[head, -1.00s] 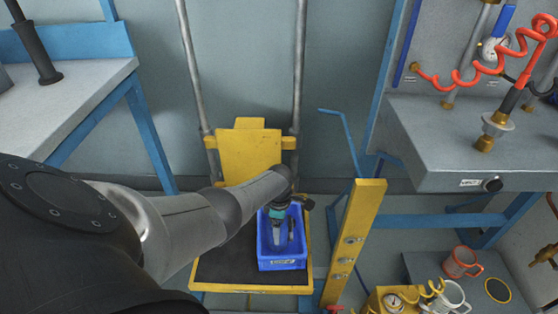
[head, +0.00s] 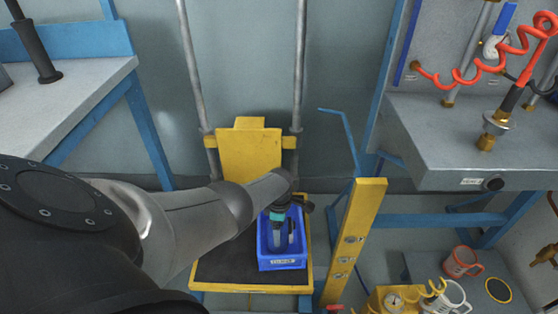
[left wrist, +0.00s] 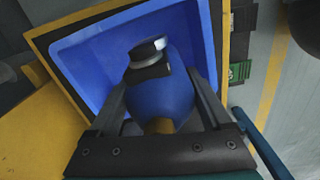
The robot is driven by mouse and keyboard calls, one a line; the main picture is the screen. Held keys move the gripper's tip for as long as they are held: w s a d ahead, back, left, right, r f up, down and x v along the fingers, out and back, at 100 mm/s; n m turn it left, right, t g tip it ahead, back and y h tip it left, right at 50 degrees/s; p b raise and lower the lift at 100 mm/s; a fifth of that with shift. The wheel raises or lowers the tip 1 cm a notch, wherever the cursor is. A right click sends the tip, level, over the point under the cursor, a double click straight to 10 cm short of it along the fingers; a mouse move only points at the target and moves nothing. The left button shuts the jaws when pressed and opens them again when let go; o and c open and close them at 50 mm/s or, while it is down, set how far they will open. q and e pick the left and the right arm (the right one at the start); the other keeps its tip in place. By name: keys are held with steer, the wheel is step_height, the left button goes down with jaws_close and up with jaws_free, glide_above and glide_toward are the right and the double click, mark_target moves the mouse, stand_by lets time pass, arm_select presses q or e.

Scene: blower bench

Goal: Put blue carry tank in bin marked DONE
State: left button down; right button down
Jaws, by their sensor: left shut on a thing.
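The blue carry tank (left wrist: 160,103) has a silver and black cap and a brass-coloured part at its near end. My left gripper (left wrist: 158,78) is shut on it, one finger on each side. The tank is over or inside a blue bin (left wrist: 85,70); whether it touches the bottom I cannot tell. In the head view the bin (head: 283,264) has a small pale label on its front, too small to read surely. My left gripper (head: 281,238) reaches down into the bin there, and the tank is hard to make out. My right gripper is not in view.
The bin stands on the dark platform (head: 225,270) of a yellow-edged lift with a yellow back plate (head: 250,155). A yellow post (head: 355,240) rises at its right. A grey bench (head: 455,145) and mugs (head: 462,262) are further right. Another bench (head: 70,100) is at left.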

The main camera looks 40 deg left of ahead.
arm_select(q)
jaws_free()
steer(key=shift+r, duration=0.2)
